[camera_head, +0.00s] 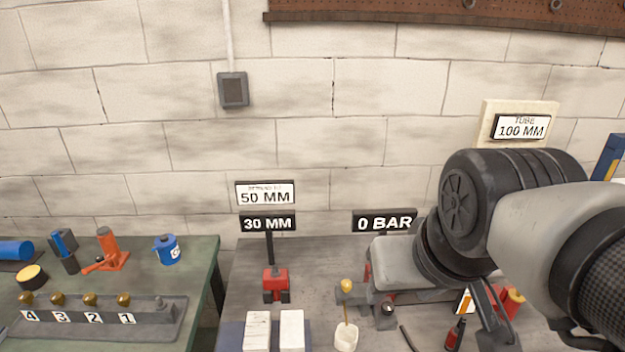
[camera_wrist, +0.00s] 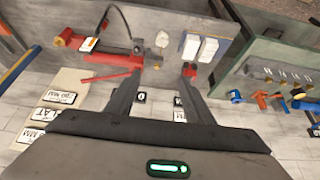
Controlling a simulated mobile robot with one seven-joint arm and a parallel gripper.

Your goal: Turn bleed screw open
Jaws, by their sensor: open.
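My gripper (camera_wrist: 162,74) is open in the wrist view, its two dark fingers apart with nothing between them. In the head view its dark fingers show in part at the lower right, beyond my arm. A red hydraulic unit (camera_wrist: 97,57) with a black hose and a red lever (camera_wrist: 105,77) lies left of the fingers in the wrist view. In the head view, a small round metal knob (camera_head: 388,308) and a red part (camera_head: 511,302) show near my arm. I cannot tell which part is the bleed screw. My arm hides much of the unit in the head view.
A "0 BAR" sign (camera_head: 385,221) and a "30 MM" sign (camera_head: 268,223) stand behind the grey bench. A white cup (camera_head: 346,336) holds a yellow-tipped stick. Two white blocks (camera_head: 291,330) lie at the front. A green bench (camera_head: 205,268) stands left, across a gap.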

